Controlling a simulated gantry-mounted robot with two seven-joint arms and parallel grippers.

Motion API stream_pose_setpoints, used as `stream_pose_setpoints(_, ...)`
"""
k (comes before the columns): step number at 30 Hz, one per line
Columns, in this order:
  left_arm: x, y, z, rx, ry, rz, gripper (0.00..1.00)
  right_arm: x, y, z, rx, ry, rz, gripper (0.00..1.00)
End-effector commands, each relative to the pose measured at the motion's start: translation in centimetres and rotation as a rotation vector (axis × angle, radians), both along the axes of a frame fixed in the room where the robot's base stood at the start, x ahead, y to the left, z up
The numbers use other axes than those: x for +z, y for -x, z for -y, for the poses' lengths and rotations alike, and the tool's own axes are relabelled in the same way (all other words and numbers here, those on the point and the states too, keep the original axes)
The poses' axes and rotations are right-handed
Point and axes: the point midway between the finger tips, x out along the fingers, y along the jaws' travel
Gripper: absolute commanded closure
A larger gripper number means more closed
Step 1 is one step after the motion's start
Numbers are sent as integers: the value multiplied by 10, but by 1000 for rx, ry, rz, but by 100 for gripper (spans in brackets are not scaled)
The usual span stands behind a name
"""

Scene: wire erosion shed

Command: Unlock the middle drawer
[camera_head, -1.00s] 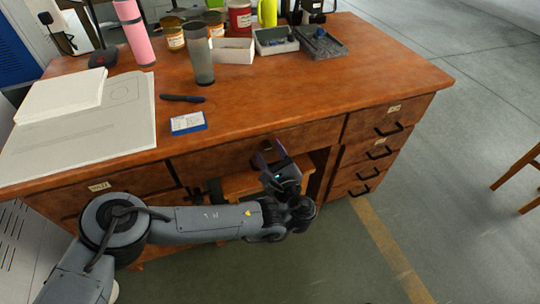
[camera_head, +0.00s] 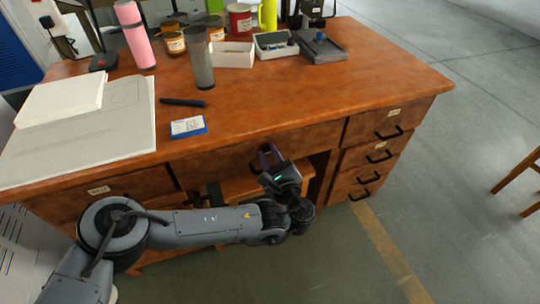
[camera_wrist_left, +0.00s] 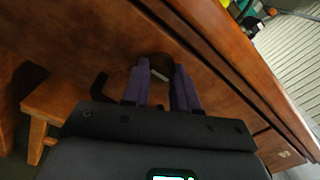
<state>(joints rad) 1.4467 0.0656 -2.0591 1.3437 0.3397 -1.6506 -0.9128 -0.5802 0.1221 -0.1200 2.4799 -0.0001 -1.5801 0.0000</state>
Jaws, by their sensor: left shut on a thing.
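The middle drawer (camera_head: 222,158) is the wide brown wooden front under the desk top. It looks closed. My left gripper (camera_head: 268,154) is at the right half of this drawer front, with its purple fingers pointing at the wood. In the left wrist view, the fingers (camera_wrist_left: 161,88) are close around a small dark piece (camera_wrist_left: 160,68) with a pale patch, at the drawer front. I cannot make out clearly whether it is a key; the fingers and gripper body hide much of it. A black handle (camera_wrist_left: 98,87) shows beside the fingers. My right gripper is not in view.
A wooden stool (camera_head: 240,187) stands under the desk, close to the gripper. A drawer stack (camera_head: 368,155) with black handles is at the right. The desk top (camera_head: 310,95) holds a grey cup (camera_head: 201,62), a blue-edged card (camera_head: 188,127) and papers (camera_head: 110,130).

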Motion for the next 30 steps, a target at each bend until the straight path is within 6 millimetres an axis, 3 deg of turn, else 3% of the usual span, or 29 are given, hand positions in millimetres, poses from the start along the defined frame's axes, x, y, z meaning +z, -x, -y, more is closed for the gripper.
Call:
stream_pose_setpoints(11, 0, 0, 0, 1, 183, 66, 100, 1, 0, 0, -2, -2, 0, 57)
stream_pose_setpoints(30, -2, 0, 0, 1, 752, 270, 100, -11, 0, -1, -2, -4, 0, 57)
